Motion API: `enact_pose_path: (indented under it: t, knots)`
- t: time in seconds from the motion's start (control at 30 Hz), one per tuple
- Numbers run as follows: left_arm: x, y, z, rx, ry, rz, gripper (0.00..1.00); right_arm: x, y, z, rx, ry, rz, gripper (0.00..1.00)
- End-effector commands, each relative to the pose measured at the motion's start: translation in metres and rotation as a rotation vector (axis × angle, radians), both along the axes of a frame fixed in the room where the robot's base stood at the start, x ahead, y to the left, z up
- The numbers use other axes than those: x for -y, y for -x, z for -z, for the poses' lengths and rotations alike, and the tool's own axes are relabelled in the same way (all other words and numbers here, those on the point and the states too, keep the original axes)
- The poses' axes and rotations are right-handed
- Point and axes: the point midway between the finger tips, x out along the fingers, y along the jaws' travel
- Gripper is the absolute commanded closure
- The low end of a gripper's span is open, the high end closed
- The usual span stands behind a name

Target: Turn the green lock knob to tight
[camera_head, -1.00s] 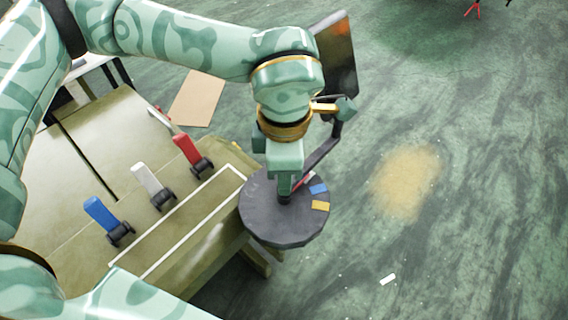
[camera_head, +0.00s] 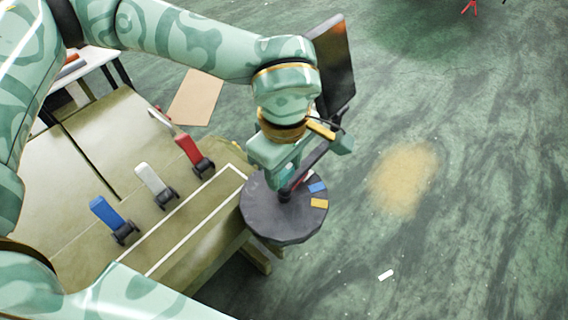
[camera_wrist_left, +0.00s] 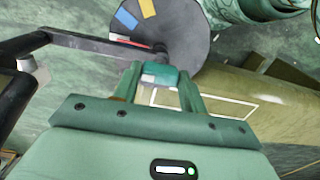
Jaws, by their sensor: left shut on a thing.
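The green lock knob (camera_wrist_left: 159,74) sits between the fingertips of my left gripper (camera_wrist_left: 160,84) in the left wrist view. In the head view my left gripper (camera_head: 285,180) points down above a dark round disc (camera_head: 272,222) and mostly hides the knob. The gripper is shut on the knob. The disc carries a blue patch (camera_head: 317,187) and a yellow patch (camera_head: 319,203); a red and white patch is partly hidden by a black bar (camera_head: 318,153). I cannot read any tight marking. My right gripper is not in view.
A dark panel (camera_head: 335,65) stands behind the gripper, near the black bar. The bench (camera_head: 75,225) at left carries a blue lever (camera_head: 105,212), a white lever (camera_head: 150,178) and a red lever (camera_head: 188,148). Green floor at right is open.

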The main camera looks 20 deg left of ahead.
Motion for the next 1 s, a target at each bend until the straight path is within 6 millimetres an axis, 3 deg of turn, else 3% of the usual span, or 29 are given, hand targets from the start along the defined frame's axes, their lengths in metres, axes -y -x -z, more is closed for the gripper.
enact_pose_path:
  t: [0.57, 0.6, 0.63, 1.0]
  knots:
    - [0.0004, -0.0010, -0.0010, 0.004, 0.001, 0.030, 0.81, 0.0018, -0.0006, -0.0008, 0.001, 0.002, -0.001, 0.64]
    - [0.0004, -0.0010, -0.0010, 0.004, 0.001, 0.029, 0.47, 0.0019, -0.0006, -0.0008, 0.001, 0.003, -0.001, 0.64]
    - [0.0003, -0.0009, -0.0010, 0.004, 0.001, 0.029, 0.39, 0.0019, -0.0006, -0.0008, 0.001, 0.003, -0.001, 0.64]
    - [0.0002, -0.0006, -0.0061, 0.003, 0.001, 0.027, 0.36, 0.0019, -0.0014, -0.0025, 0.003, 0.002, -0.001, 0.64]
